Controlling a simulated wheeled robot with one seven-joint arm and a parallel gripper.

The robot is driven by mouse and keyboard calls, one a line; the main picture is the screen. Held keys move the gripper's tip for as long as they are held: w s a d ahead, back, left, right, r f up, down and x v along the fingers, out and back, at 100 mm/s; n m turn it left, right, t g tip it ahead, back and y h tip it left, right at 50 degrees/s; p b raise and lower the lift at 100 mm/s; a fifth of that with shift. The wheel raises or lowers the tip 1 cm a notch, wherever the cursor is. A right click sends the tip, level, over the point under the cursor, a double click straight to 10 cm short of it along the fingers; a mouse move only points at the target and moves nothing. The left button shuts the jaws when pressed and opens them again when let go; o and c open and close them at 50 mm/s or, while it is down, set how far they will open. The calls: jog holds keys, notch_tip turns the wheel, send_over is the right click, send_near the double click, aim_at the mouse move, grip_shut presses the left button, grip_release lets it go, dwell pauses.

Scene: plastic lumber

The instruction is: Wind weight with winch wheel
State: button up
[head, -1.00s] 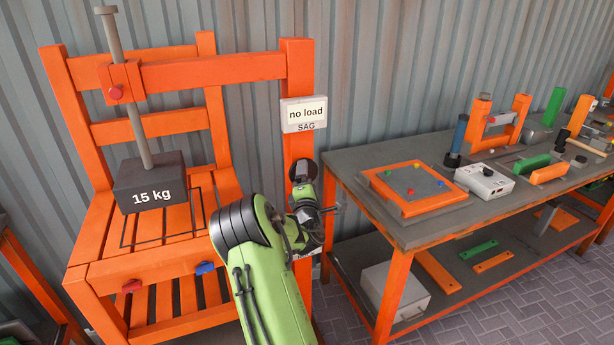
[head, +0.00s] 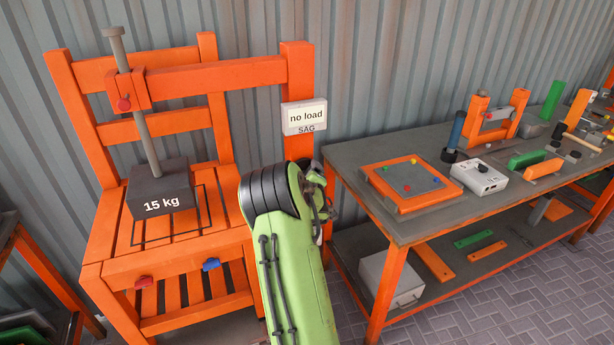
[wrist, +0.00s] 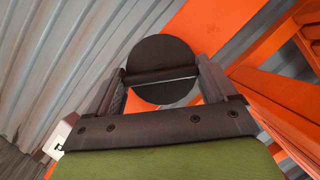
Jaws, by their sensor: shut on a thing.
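The grey 15 kg weight (head: 160,190) hangs on a grey rod (head: 134,95) that passes through the orange clamp of the frame, above the orange slatted seat. In the wrist view my gripper (wrist: 161,77) is shut on a dark round part (wrist: 160,52), which looks like the winch wheel or its knob. The round part lies between the two fingers, in front of the orange post. In the head view my green arm hides the wheel and most of my gripper (head: 318,195). A sign on the post (head: 304,117) reads "no load" and "SAG".
An orange frame (head: 215,75) stands against the corrugated wall. A grey workbench (head: 390,232) with several fixtures stands close to my arm on the right.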

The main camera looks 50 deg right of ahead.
jog(key=shift+s+d+f+m+t+y+b, duration=0.2)
jog(key=shift+m+t+y, duration=1.25)
jog(key=shift+m, duration=2.8)
jog(key=shift+w+d+r+m+t+y+b, duration=0.2)
jog(key=shift+m+t+y, duration=1.25)
jog(key=shift+m, duration=2.75)
jog(key=shift+s+a+f+m+t+y+b, duration=0.2)
jog(key=shift+m+t+y, duration=1.25)
jog(key=shift+m, duration=2.8)
jog(key=shift+d+t+h, duration=0.15)
jog(key=shift+t+h, duration=0.2)
jog(key=o, duration=0.8)
jog(key=shift+o, duration=0.2)
